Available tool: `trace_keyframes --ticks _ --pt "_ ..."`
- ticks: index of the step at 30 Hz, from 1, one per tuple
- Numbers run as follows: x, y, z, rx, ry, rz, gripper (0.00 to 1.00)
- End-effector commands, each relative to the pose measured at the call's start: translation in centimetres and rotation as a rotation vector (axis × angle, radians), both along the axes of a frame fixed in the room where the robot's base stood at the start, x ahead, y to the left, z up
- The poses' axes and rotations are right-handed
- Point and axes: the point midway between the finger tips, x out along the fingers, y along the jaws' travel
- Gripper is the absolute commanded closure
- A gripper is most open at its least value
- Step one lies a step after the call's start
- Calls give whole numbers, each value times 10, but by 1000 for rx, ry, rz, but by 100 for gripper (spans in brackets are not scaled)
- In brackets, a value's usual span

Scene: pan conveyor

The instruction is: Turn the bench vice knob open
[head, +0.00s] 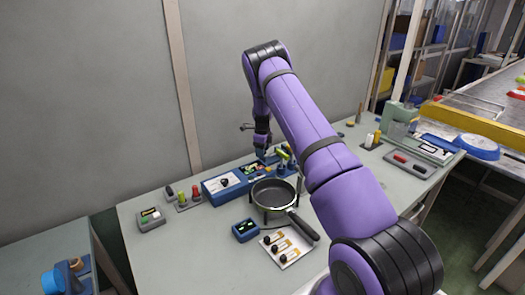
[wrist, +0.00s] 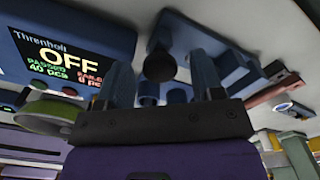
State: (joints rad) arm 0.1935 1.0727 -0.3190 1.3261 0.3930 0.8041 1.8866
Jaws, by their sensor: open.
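In the wrist view a dark round knob (wrist: 160,66) shows between the two fingers of my gripper (wrist: 164,72), beyond or level with their tips. The fingers are apart and I see no contact with the knob. Blue blocky parts, which look like the bench vice (wrist: 232,68), lie just right of the knob. In the head view my gripper (head: 262,152) points down over the back of the bench, close beside blue parts with yellow-green pieces (head: 284,156). My wrist and the crowding hide the knob there.
A blue box with a screen reading OFF (wrist: 70,50) stands close left of the fingers. A pan (head: 274,194) on a stand and a small blue box (head: 245,230) sit in front. A white panel with several black knobs (head: 286,245) lies nearer. The wall (head: 90,100) is behind.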

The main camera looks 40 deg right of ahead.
Motion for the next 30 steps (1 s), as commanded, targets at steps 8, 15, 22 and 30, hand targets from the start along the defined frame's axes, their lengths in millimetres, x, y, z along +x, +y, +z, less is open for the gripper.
trace_keyframes --ticks 8,15,22,30 --pt "0 0 0 0 0 0 67" --pt "0 0 0 0 0 2 88" --pt "0 0 0 0 0 51 88" --pt "0 0 1 0 0 226 88"
